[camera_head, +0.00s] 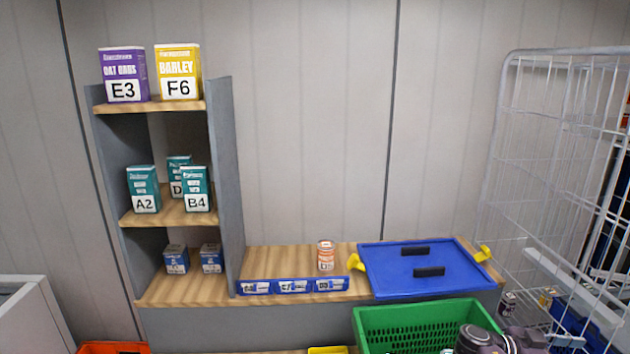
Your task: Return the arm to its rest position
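Dark parts of my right arm (483,338) show at the bottom edge, right of the middle, in front of the green crate (375,318). They hide part of the crate's front and inside. I do not see the fingertips of my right gripper, which lie outside the picture or are hidden. My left arm and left gripper are not in view.
A shelf (226,170) with labelled boxes stands at the left. The wooden counter (290,260) holds an orange-labelled can (326,256), small blue bins (293,286) and a blue-lidded tote (385,270). A wire cage (545,150) stands right. An orange tote (115,348) shows lower left.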

